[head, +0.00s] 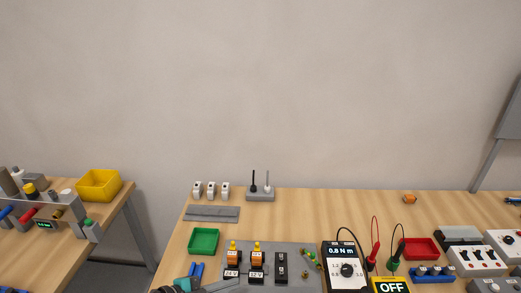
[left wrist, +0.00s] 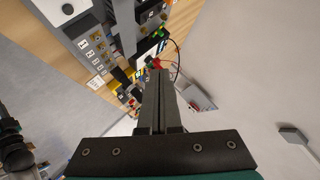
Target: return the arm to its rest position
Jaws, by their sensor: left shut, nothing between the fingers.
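My left gripper (head: 232,284) shows at the bottom edge of the head view, a teal body with grey fingers in front of the near left part of the workbench. In the left wrist view its two dark fingers (left wrist: 160,75) lie together, shut, with nothing seen between them. Most of the left arm is out of the frame. My right gripper is not in view.
The workbench (head: 300,210) holds a green tray (head: 204,241), a grey panel with orange-topped modules (head: 245,262), a meter reading 0.8 N m (head: 345,268) and a red tray (head: 420,248). A second table with a yellow bin (head: 98,185) stands left, across a gap.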

